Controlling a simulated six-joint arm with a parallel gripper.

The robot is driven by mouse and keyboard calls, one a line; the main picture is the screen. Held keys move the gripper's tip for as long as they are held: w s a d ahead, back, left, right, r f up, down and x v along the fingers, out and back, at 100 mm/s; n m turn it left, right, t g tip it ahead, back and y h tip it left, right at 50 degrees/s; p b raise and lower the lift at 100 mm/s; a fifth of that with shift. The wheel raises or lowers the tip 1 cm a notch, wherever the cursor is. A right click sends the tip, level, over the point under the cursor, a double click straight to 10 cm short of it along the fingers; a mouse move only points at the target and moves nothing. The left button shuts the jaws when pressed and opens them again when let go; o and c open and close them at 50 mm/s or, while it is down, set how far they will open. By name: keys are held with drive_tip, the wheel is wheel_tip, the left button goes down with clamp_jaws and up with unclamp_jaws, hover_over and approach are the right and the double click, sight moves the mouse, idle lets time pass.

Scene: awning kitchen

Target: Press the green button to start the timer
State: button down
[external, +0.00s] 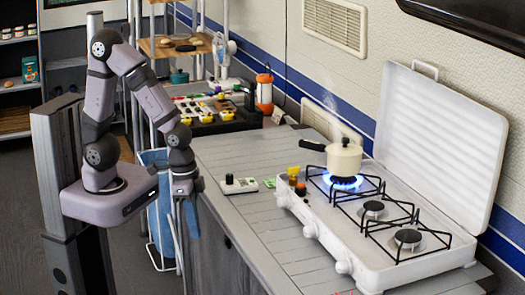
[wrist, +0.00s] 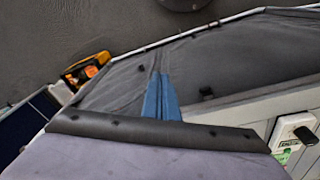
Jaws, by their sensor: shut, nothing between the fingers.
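A small white device with a black knob on top (external: 240,188) sits on the grey counter, left of the stove. I cannot tell for sure whether this patch is the green button. My gripper (external: 193,220) hangs pointing down beside the counter's left edge, left of the device and apart from it. Its blue fingers (wrist: 161,98) are together and empty in the wrist view.
A white stove (external: 372,240) with its lid up stands on the right of the counter. A cream pot (external: 344,160) steams over a lit blue flame. The counter's front left (external: 262,235) is clear.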

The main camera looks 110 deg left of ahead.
drive_tip(key=w+a+r+n+t+y+p, duration=0.1)
drive_tip(key=w+a+r+n+p, duration=0.1)
drive_tip(key=a+n+p, duration=0.1)
drive_tip(key=w+a+r+n+t+p, duration=0.1)
drive_tip(key=w+a+r+n+p, duration=0.1)
drive_tip(key=a, duration=0.4)
drive_tip(key=w+a+r+n+t+y+p, duration=0.1)
drive_tip(key=w+a+r+n+p, duration=0.1)
drive_tip(key=a+p, duration=0.3)
drive_tip(key=shift+w+a+r+n+y+p, duration=0.15)
drive_tip(key=shift+r+n+y+p, duration=0.15)
drive_tip(key=shift+r+n+p, duration=0.45)
drive_tip(key=s+a+r+n+y+p, duration=0.1)
drive_tip(key=a+r+n+y+p, duration=0.2)
drive_tip(key=a+p, duration=0.4)
wheel_tip(320, 180, up, 4)
drive_tip(key=n+y+p, duration=0.2)
drive_tip(key=n+p, duration=0.2)
drive_tip(key=n, duration=0.2)
hover_over(252, 181)
drive_tip(key=s, duration=0.1)
drive_tip(key=shift+d+f+m, duration=0.15)
drive_tip(key=shift+d+m, duration=0.05)
drive_tip(key=shift+m, duration=0.05)
drive_tip(key=shift+f+b, duration=0.2)
drive_tip(key=shift+b, duration=0.2)
wheel_tip(252, 181, down, 8)
drive_tip(key=b, duration=0.7)
drive_tip(key=shift+f, duration=0.25)
drive_tip(key=shift+f+b, duration=0.4)
